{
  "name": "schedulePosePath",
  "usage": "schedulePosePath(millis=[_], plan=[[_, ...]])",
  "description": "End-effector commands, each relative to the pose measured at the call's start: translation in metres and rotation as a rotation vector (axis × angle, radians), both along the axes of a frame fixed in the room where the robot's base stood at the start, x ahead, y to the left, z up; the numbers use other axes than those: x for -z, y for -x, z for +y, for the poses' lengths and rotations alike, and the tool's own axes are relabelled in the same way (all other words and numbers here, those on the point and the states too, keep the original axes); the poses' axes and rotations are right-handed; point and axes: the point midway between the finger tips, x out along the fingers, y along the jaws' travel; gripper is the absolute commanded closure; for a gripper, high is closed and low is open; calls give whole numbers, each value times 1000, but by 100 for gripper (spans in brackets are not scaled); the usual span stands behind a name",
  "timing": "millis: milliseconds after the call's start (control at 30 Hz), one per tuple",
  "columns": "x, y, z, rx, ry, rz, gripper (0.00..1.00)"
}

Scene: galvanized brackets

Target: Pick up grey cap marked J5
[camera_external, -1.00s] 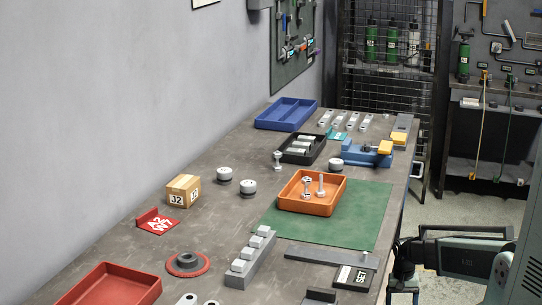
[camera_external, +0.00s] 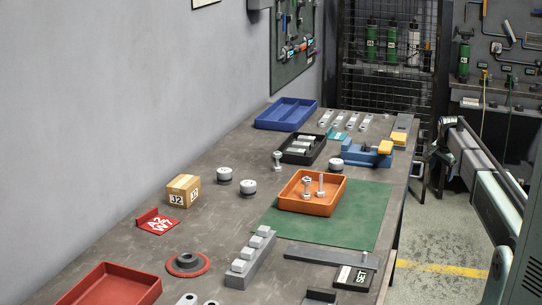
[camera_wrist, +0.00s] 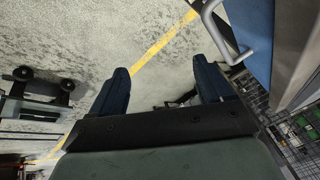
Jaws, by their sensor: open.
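Several round caps with pale tops and dark lower bands stand on the grey bench in the external view. Two are side by side near the middle, a left cap (camera_external: 224,174) and a right cap (camera_external: 248,188). A third cap (camera_external: 336,165) stands behind the orange tray. Their markings are too small to read, so I cannot tell which is J5. My gripper (camera_wrist: 161,75) is open and empty in the wrist view, its two dark blue fingers apart above the concrete floor. It is off the bench's right side, away from the caps, and no cap shows in the wrist view.
An orange tray (camera_external: 312,207) with bolts sits on a green mat (camera_external: 352,228). A cardboard box (camera_external: 183,190), a red bracket (camera_external: 157,222) and a stepped grey block (camera_external: 251,259) stand nearby. Blue, black and red trays also occupy the bench. Bare bench surrounds the two middle caps.

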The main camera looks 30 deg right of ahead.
Motion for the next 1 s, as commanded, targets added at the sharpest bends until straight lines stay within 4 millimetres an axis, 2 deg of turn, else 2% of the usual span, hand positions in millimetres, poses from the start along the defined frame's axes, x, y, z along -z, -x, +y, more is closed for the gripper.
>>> schedulePosePath(millis=[33,100,200,267,367,467,567,700,867,1000], plan=[[-18,-10,-9,21,3,-21,21],[-40,-20,-14,50,4,-44,21],[-69,-37,-13,83,-3,-74,21],[-86,-50,-6,100,-11,-89,21],[-112,-78,24,120,-36,-108,21],[-127,-100,60,128,-64,-110,21],[-137,-122,106,127,-94,-104,21],[-147,-149,179,120,-136,-84,21],[-156,-169,258,112,-177,-56,21],[-166,-182,330,105,-209,-29,21]])
